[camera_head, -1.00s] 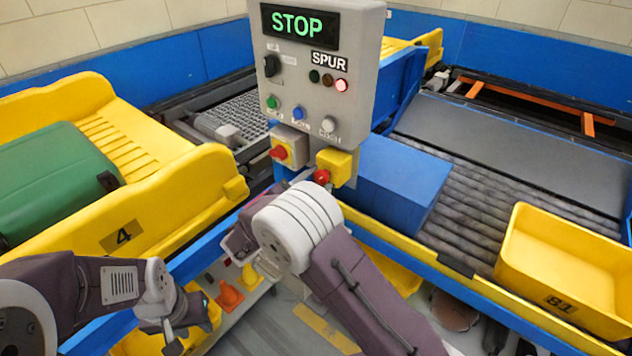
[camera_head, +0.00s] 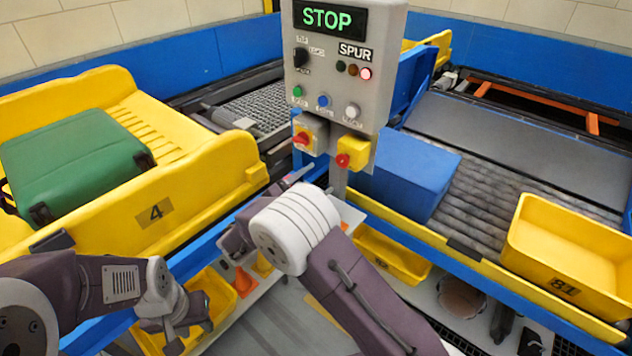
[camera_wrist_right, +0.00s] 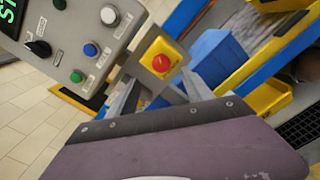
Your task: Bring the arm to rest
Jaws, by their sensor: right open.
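My right arm reaches up from the bottom right of the head view. Its gripper (camera_head: 298,180) is partly hidden behind its white wrist, below the control panel (camera_head: 342,75). In the right wrist view its two fingers (camera_wrist_right: 160,92) are apart with nothing between them. The red button on its yellow box (camera_wrist_right: 161,62) appears just beyond them; the gap to it is hard to judge. My left arm is folded low at the left of the head view. Its gripper (camera_head: 174,338) hangs near the bottom edge, and its jaw state is unclear.
The panel reads STOP, with a red lamp lit under SPUR. A green suitcase (camera_head: 70,165) lies in yellow tray 4 (camera_head: 205,185) at left. A blue box (camera_head: 408,172) and yellow tub (camera_head: 570,245) are on the right-hand rollers. Yellow bins (camera_head: 390,255) sit below.

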